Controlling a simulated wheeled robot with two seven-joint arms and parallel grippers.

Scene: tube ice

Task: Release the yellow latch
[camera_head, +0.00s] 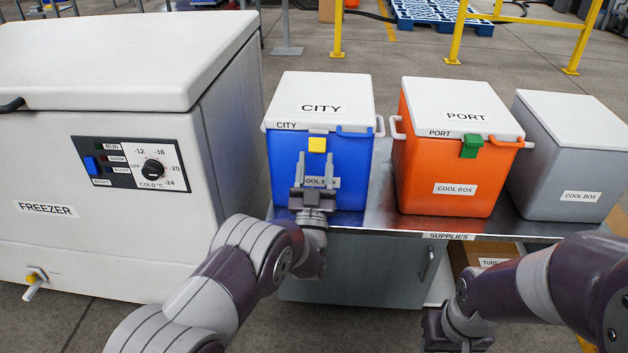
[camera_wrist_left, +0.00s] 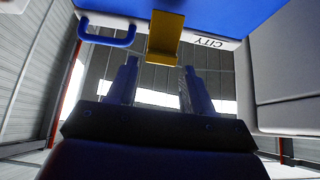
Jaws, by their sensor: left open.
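The yellow latch (camera_head: 317,145) sits at the front top edge of the blue cool box (camera_head: 345,190) labelled CITY, just under its white lid (camera_head: 322,95). My left gripper (camera_head: 315,172) is upright in front of the blue box, fingers pointing up, a little below the latch. In the left wrist view the gripper (camera_wrist_left: 156,82) is open and empty, and the yellow latch (camera_wrist_left: 165,38) is just beyond the fingertips, roughly between them. I cannot tell whether they touch. My right gripper (camera_head: 455,335) is low at the bottom right, partly cut off, and its fingers are not clear.
An orange PORT cool box (camera_head: 452,170) with a green latch (camera_head: 471,146) and a grey cool box (camera_head: 565,165) stand to the right on the metal SUPPLIES bench (camera_head: 385,215). A white freezer (camera_head: 110,225) stands close on the left. A blue handle (camera_head: 353,132) is beside the latch.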

